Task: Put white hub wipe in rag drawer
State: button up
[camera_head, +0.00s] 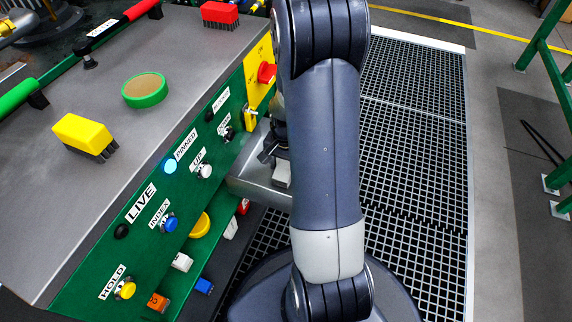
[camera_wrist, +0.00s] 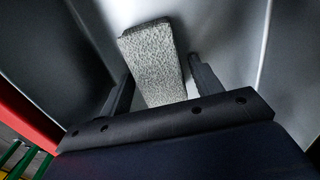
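The white hub wipe (camera_wrist: 155,62) is a pale, speckled block in the wrist view. It lies inside a grey metal drawer (camera_wrist: 228,28), between and beyond my fingers. My gripper (camera_wrist: 160,72) is open around it, with a visible gap at the right finger and a smaller one at the left. In the head view the open drawer (camera_head: 262,192) sticks out of the green console front. A small pale piece, likely the wipe (camera_head: 281,174), shows in it beside my dark gripper (camera_head: 271,148). My arm hides part of the drawer.
The green console (camera_head: 120,262) carries buttons and a red-yellow switch (camera_head: 266,73). Grating covers the floor to the right. Green rails (camera_head: 545,60) stand at far right.

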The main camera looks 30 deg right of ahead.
aim_at(286, 166)
jog(key=shift+o, duration=0.5)
notch_tip(286, 166, up, 12)
jog(key=p, duration=0.4)
jog(key=shift+p, duration=0.4)
jog(key=shift+c, duration=0.5)
